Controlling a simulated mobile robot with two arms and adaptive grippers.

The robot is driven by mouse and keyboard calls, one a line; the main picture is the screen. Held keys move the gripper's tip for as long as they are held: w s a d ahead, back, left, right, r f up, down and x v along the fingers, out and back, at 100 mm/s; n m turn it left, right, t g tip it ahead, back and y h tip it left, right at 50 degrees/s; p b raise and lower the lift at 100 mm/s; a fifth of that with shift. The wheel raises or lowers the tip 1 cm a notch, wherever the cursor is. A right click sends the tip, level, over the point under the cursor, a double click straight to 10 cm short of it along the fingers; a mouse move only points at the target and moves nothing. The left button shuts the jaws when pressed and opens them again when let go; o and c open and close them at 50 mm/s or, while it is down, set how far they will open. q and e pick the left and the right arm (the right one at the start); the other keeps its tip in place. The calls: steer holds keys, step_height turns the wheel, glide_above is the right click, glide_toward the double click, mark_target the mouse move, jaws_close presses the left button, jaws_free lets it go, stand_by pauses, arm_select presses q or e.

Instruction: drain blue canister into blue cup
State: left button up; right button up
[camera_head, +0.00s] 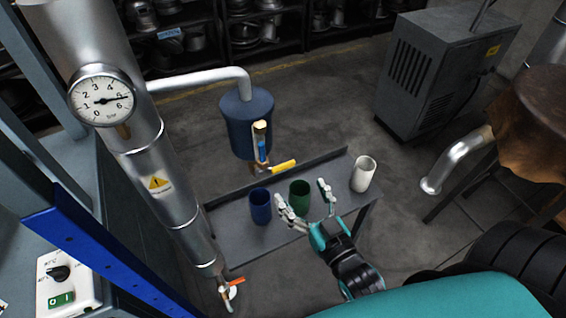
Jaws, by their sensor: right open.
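The blue canister (246,122) hangs from a white pipe at the centre back. A sight glass with blue liquid (262,141) is on its front, and a valve with a yellow handle (284,167) sits below it. The blue cup (260,206) stands upright on the small grey table, below and near the valve. I cannot tell whether it is exactly under the outlet. My right gripper (307,196) is open, with one finger on each side of the green cup (299,194) as seen from here. I cannot tell whether it touches the cup. My left gripper is not in view.
A white cup (364,174) stands at the right of the grey table (232,218). A large metal pipe with a gauge (103,95) and a red-handled valve (235,283) rises at the left. A grey machine (432,75) stands at the back right. A control box (62,284) is at lower left.

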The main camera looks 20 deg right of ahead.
mark_target(284, 168)
steer(key=w+p, duration=0.1)
steer(key=w, duration=0.8)
steer(key=shift+w+a, duration=0.1)
steer(key=shift+a, duration=0.1)
steer(key=shift+a, duration=0.1)
steer(key=c, duration=0.8)
steer(key=shift+r, duration=0.1)
steer(key=c, duration=0.7)
